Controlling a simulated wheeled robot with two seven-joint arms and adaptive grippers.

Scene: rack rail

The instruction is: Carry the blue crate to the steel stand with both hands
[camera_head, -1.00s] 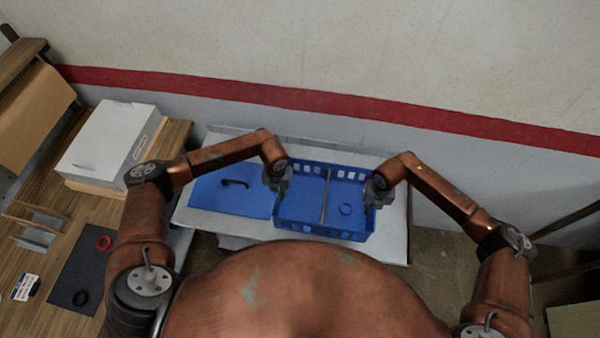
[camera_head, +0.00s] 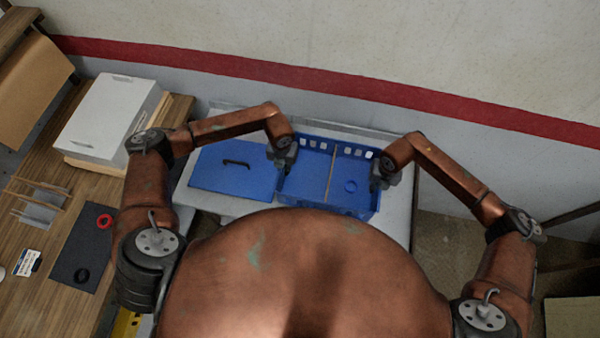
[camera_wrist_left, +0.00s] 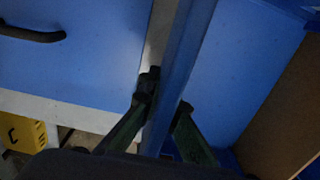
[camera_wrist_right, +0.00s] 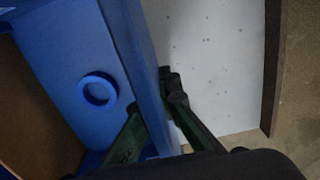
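The blue crate (camera_head: 345,187) is on or just over a pale table (camera_head: 398,215); I cannot tell if it touches. It is open on top, with a thin brown divider (camera_head: 331,172) and a blue ring (camera_head: 350,187) inside. My left gripper (camera_head: 281,160) is shut on its left wall, with one finger on each side in the left wrist view (camera_wrist_left: 166,97). My right gripper (camera_head: 378,180) is shut on its right wall, also straddled in the right wrist view (camera_wrist_right: 153,97). I cannot identify the steel stand. My body hides the table's front.
A blue panel with a dark handle (camera_head: 236,178) lies left of the crate. A wooden bench (camera_head: 40,210) at the left bears a white box (camera_head: 108,115) and a dark mat (camera_head: 78,255). A wall (camera_head: 330,45) stands behind. Floor (camera_head: 445,250) shows at the right.

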